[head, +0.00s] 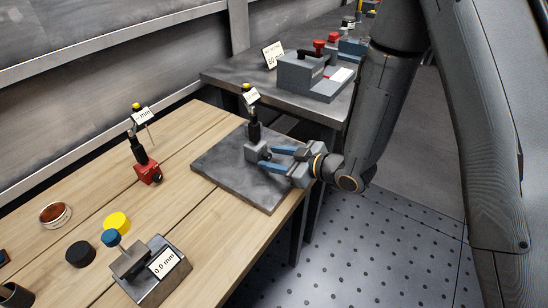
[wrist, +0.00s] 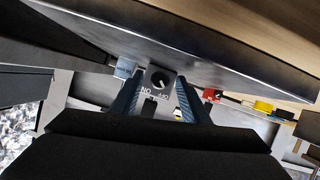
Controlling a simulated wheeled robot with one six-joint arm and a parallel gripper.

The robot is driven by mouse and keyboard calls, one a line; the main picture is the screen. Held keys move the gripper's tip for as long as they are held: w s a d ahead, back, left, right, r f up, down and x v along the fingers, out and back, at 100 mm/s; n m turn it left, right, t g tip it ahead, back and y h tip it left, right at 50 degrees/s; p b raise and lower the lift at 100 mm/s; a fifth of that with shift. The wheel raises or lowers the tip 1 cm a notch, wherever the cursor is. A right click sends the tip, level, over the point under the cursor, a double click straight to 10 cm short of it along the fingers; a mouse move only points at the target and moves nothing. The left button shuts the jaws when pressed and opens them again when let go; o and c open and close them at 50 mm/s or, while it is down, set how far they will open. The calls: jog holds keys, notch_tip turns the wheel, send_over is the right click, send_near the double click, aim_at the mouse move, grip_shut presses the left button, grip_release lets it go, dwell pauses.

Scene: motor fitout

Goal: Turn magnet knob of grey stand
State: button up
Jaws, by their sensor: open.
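The grey stand (head: 258,151) has a grey block base on the dark steel plate (head: 225,178). In the wrist view, which is upside down, the base's face (wrist: 153,101) shows a round dark magnet knob (wrist: 161,80) with ON and OFF marks. My gripper (head: 268,159) is open at the front of the base, its blue fingers pointing at it. In the wrist view, the fingers (wrist: 160,88) lie on either side of the knob face. I cannot tell whether they touch it.
A red stand (head: 147,171) with a gauge stands left on the wooden bench (head: 185,150). A blue-knobbed block (head: 152,268) with a "0.0 mm" card is in front. Yellow (head: 117,222) and black (head: 80,254) discs lie nearby. A grey bench (head: 230,78) with fixtures is behind.

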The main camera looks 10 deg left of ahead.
jog(key=shift+c, duration=0.3)
grip_shut()
jog(key=shift+w+d+m+g+y+p, duration=0.15)
jog(key=shift+m+g+y+p, duration=0.4)
jog(key=shift+m+g, duration=0.8)
jog(key=shift+m+t, duration=0.25)
jog(key=shift+o, duration=0.3)
grip_release()
jog(key=shift+b+v, duration=0.65)
jog(key=shift+v, duration=3.2)
jog(key=shift+r, duration=0.15)
